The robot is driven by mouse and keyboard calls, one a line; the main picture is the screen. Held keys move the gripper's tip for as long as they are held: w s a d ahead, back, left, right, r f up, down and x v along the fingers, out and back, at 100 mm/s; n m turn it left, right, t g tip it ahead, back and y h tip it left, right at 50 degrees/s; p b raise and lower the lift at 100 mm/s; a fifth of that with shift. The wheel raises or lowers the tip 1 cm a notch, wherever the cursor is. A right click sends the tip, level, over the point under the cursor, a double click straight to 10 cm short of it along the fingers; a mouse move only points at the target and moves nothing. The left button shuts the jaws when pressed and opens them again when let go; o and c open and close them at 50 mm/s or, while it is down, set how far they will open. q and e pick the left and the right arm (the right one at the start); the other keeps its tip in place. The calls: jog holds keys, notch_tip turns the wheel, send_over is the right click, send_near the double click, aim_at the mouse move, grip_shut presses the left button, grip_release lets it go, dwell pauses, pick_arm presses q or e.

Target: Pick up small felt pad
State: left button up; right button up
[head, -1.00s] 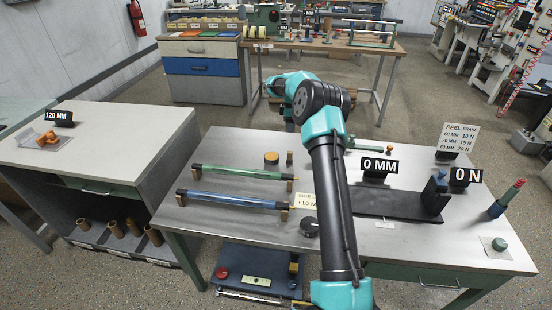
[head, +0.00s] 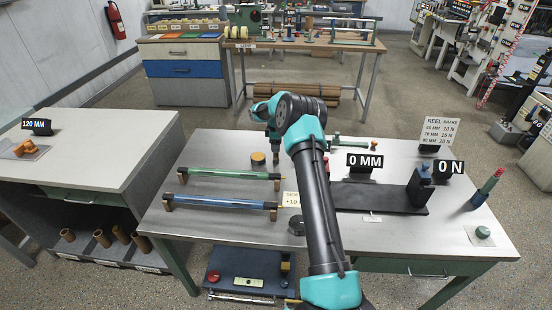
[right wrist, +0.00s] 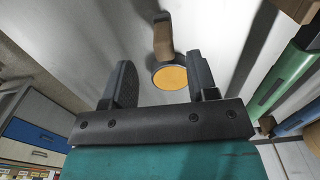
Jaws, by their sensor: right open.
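My right gripper (head: 274,158) points down over the back of the table, just right of a round orange-brown disc (head: 258,159). In the right wrist view, the gripper (right wrist: 165,75) is open with no object gripped. A small brown upright piece (right wrist: 163,38) shows beyond the gap between its fingers; it may be the felt pad, but I cannot be sure. The orange disc (right wrist: 170,77) with a dark rim shows between the fingers in that view. In the head view the small brown piece is hidden by my gripper. My left gripper is out of view.
A green roller (head: 228,174) and a blue roller (head: 220,202) lie on supports at the table's left. A black plate (head: 375,197) with a dark upright block (head: 418,190) is at the right. A green round piece (head: 483,232) sits at the right front corner.

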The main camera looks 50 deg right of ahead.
aim_at(276, 160)
jog(key=shift+f, duration=0.6)
jog(key=shift+f, duration=0.1)
jog(key=shift+s+a+f, duration=0.1)
jog(key=shift+f, duration=1.15)
jog(key=shift+s+a+f, duration=0.1)
jog(key=shift+f, duration=1.15)
jog(key=shift+c, duration=0.4)
grip_shut()
